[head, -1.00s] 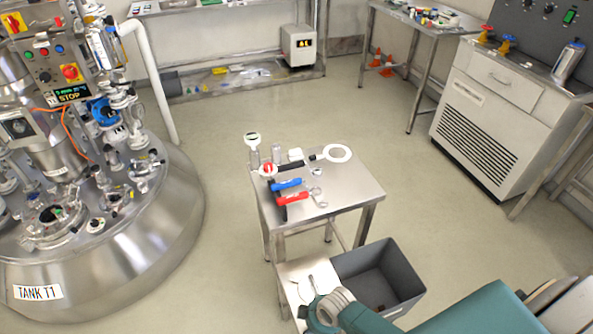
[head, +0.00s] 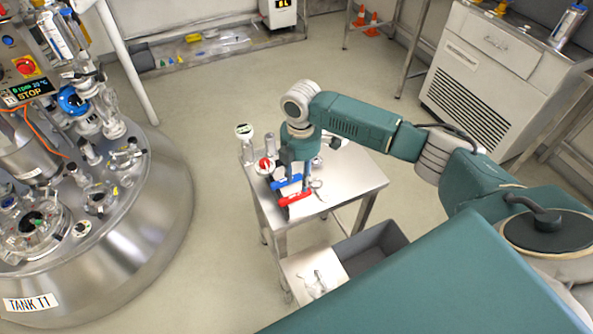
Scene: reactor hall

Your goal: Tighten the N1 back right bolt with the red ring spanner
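The red ring spanner (head: 294,200) lies on the small steel table (head: 345,188), just in front of the blue spanner (head: 284,183). A bright metal ring end shows to the right of the handles. My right gripper (head: 298,184) points down over the table at the two spanners. Its fingers look apart, with no tool clearly between them; whether they touch a handle I cannot tell. The tank (head: 140,240) labelled T1 stands at left with several flanged fittings on top. I cannot make out which is N1 or its back right bolt. My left gripper is out of view.
A red-marked round item (head: 264,166) and a white-topped item (head: 244,131) stand at the table's left. My arm hides much of the table's back. A grey bin (head: 388,236) and a low shelf (head: 300,268) adjoin the front. Floor between tank and table is clear.

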